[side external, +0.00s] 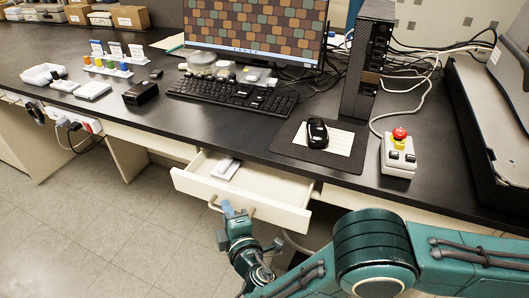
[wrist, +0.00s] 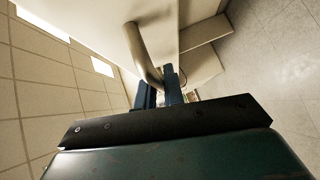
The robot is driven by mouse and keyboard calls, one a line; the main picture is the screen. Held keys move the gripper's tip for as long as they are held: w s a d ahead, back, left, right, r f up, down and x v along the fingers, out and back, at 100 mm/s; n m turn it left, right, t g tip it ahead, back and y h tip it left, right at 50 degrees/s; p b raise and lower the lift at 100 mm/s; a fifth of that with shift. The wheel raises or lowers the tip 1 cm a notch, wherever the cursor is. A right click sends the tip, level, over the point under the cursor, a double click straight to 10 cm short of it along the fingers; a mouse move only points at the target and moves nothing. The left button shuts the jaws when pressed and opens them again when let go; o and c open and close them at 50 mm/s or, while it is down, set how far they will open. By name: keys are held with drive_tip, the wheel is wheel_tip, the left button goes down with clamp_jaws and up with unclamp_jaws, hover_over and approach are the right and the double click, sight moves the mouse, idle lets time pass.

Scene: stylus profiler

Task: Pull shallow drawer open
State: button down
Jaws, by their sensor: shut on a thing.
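The shallow drawer (side external: 259,186) is cream-coloured and stands pulled out from under the black bench top in the side external view. A small pale object (side external: 226,168) lies inside it near the back left. The drawer has a bar handle (side external: 222,207) on its front, which also shows in the wrist view as a curved metal bar (wrist: 143,55). My gripper (side external: 228,209) is at the front of the drawer, shut on the handle. In the wrist view its two blue fingers (wrist: 159,96) are at the lower end of the bar. The exact finger contact is partly hidden.
The bench top (side external: 235,130) carries a keyboard (side external: 232,95), a mouse (side external: 317,133) on a dark mat, a control box (side external: 398,157) with a red button, and a computer tower (side external: 370,60). The floor (side external: 110,215) in front of the drawer's left side is clear.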

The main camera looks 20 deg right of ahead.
drive_tip(key=shift+s+a, duration=0.5)
drive_tip(key=shift+a, duration=0.05)
drive_tip(key=c, duration=1.8)
unclamp_jaws()
drive_tip(key=shift+d+r, duration=0.1)
drive_tip(key=shift+r, duration=0.05)
